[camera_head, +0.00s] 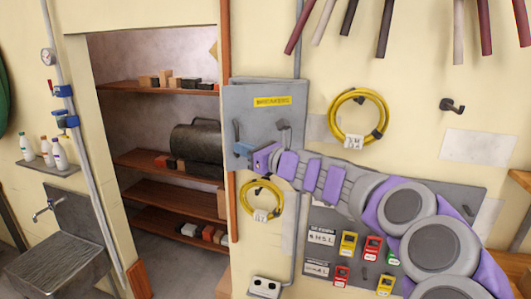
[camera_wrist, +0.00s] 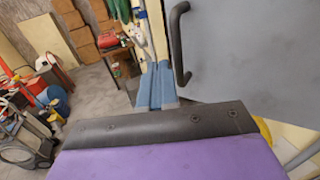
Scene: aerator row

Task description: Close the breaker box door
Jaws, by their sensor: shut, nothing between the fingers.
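The breaker box (camera_head: 265,88) is a grey metal box on the cream wall, with a yellow BREAKERS label on its front. I cannot tell whether the door is flush with the box. My gripper (camera_head: 242,150) is at the box's lower left, with its blue fingers (camera_wrist: 157,85) shut and empty, just below and left of the handle. My purple wrist hides the box's lower part.
A shelved alcove (camera_head: 170,140) opens left of the box. Yellow cable coils hang below (camera_head: 262,200) and right (camera_head: 358,115) of it. A lockout board (camera_head: 320,222) is behind my arm. A sink (camera_head: 60,262) stands at far left.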

